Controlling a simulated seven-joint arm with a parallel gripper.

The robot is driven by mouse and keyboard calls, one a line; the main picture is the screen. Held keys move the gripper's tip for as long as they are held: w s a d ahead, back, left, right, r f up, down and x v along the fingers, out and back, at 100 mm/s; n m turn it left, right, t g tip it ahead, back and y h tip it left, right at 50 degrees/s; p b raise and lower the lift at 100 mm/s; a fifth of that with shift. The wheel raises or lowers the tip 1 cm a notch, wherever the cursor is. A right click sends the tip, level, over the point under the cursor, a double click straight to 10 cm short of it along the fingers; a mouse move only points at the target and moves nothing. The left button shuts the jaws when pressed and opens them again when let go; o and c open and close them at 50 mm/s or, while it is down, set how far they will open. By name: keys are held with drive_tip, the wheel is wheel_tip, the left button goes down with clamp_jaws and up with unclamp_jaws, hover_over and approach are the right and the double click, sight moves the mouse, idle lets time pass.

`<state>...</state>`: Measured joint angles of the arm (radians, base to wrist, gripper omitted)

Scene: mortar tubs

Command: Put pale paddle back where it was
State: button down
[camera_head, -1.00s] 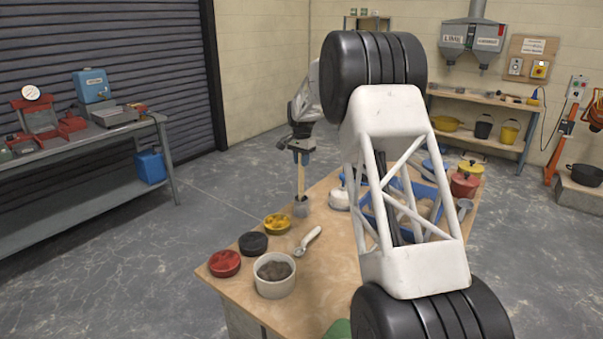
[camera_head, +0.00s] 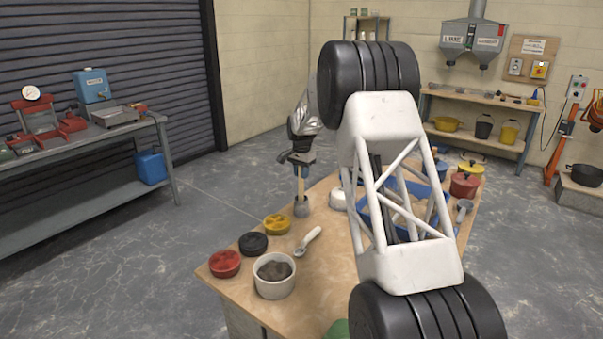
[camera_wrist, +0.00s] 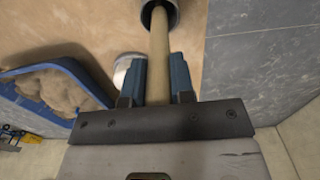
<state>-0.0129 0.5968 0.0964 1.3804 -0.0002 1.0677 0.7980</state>
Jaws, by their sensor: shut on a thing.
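The pale paddle (camera_head: 301,184) is a light wooden stick, upright in the head view. My gripper (camera_head: 301,160) is shut on its upper part. In the wrist view the paddle (camera_wrist: 159,52) stands between the blue fingers of my gripper (camera_wrist: 158,80). Its lower end goes into the mouth of a small grey cup (camera_head: 301,208) on the wooden table. The cup's rim also shows in the wrist view (camera_wrist: 174,20). The paddle's tip is hidden inside the cup, so I cannot tell whether it touches the bottom.
On the table (camera_head: 322,270) are a yellow tub (camera_head: 276,225), a black tub (camera_head: 253,244), a red tub (camera_head: 224,263), a white pot of dark stuff (camera_head: 273,284) and a pale-handled tool (camera_head: 308,240). A blue tray (camera_wrist: 62,66) lies beside the gripper. My arm hides part of the table.

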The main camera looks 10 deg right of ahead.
drive_tip(key=c, duration=1)
unclamp_jaws()
drive_tip(key=shift+f, duration=0.1)
drive_tip(key=shift+o, duration=0.2)
drive_tip(key=shift+r, duration=0.2)
wheel_tip(320, 180, up, 12)
drive_tip(key=shift+f, duration=0.15)
